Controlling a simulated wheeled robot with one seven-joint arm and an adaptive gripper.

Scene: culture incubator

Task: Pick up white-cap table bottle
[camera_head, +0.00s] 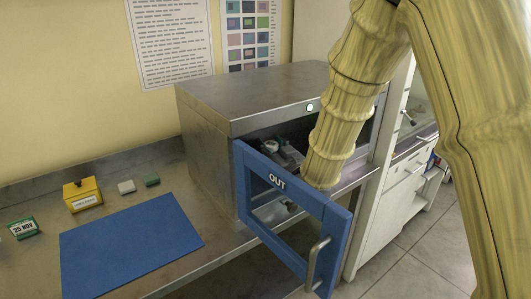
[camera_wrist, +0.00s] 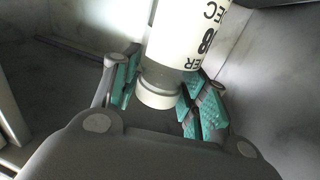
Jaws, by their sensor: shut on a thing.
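In the wrist view a bottle with a white cap (camera_wrist: 158,96) and a white label with dark lettering (camera_wrist: 190,32) lies between my gripper's fingers. My gripper (camera_wrist: 163,90) is shut on the bottle around its cap and neck end, with teal pads on both sides. The far end of the bottle runs out of the top of the picture. In the head view my arm reaches into the steel incubator (camera_head: 255,85), behind its open blue door (camera_head: 312,203) marked OUT. The door and arm mostly hide my gripper and the bottle there.
Small items (camera_head: 284,152) show inside the incubator. The door stands open towards the front, with a metal handle (camera_head: 317,262). On the bench are a blue mat (camera_head: 130,245), a yellow box (camera_head: 82,194), a green date block (camera_head: 24,228) and two small blocks. The mat is bare.

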